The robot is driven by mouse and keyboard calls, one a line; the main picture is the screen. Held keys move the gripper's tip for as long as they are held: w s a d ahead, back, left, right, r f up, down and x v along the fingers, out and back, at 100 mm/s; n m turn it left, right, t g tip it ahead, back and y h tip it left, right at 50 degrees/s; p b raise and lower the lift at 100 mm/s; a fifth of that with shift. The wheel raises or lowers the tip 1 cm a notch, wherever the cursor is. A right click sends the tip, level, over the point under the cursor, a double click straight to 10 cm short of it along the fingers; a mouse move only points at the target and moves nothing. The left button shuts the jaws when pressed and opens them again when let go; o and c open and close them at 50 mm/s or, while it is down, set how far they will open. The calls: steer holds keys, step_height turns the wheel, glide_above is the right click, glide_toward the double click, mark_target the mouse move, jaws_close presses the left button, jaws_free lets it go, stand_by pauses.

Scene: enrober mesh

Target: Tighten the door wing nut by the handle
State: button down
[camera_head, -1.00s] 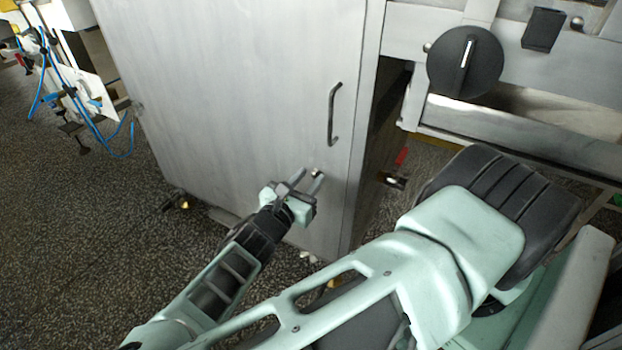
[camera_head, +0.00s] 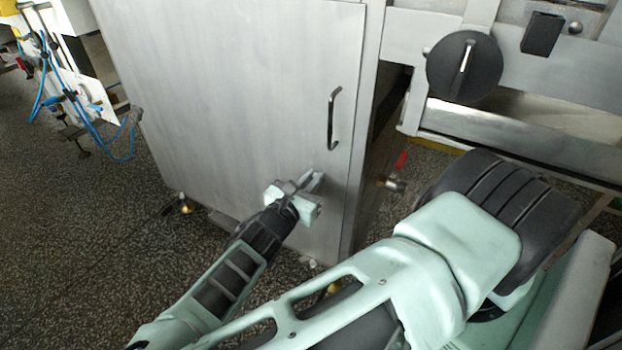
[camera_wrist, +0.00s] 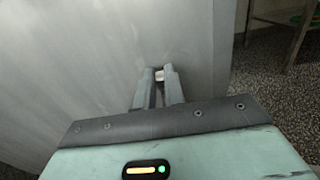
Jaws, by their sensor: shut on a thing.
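The steel cabinet door (camera_head: 220,90) fills the middle of the head view, with its dark bar handle (camera_head: 333,118) near the right edge. My gripper (camera_head: 308,183) is at the door face below the handle. In the wrist view my gripper (camera_wrist: 160,82) has its two fingers close together on the small pale wing nut (camera_wrist: 159,75), which shows between the fingertips. In the head view the fingers hide the wing nut. I cannot tell how the nut's wings are turned.
A black rotary knob (camera_head: 464,66) sits on the machine frame right of the door. A small pipe fitting with a red part (camera_head: 401,160) sticks out below it. Blue hoses (camera_head: 75,105) hang at the far left. Speckled floor (camera_head: 90,230) is open at the left.

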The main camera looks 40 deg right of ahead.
steer(key=shift+s+d+r+m+p, duration=0.1)
steer(key=shift+s+m+p, duration=0.05)
steer(key=shift+m+p, duration=0.5)
steer(key=shift+s+r+m+p, duration=0.1)
steer(key=shift+s+m+p, duration=0.05)
steer(key=shift+m+p, duration=0.5)
steer(key=shift+s+d+f+m+p, duration=0.1)
steer(key=shift+s+m+p, duration=0.1)
steer(key=shift+m+p, duration=0.6)
steer(key=m, duration=0.1)
steer(key=m+p, duration=0.1)
steer(key=m, duration=0.1)
steer(key=s+f+m+p, duration=0.1)
steer(key=m, duration=0.1)
steer(key=shift+d, duration=0.2)
steer(key=m, duration=0.3)
steer(key=f+m, duration=0.1)
steer(key=shift+s+f+m, duration=0.1)
steer(key=shift+s+m, duration=0.15)
steer(key=shift+m, duration=0.15)
steer(key=shift+s+d+f+m, duration=0.1)
steer(key=shift+f+m, duration=0.15)
steer(key=shift+m, duration=0.7)
steer(key=shift+f+m, duration=0.2)
steer(key=shift+m, duration=0.75)
steer(key=c, duration=1.5)
jaws_free()
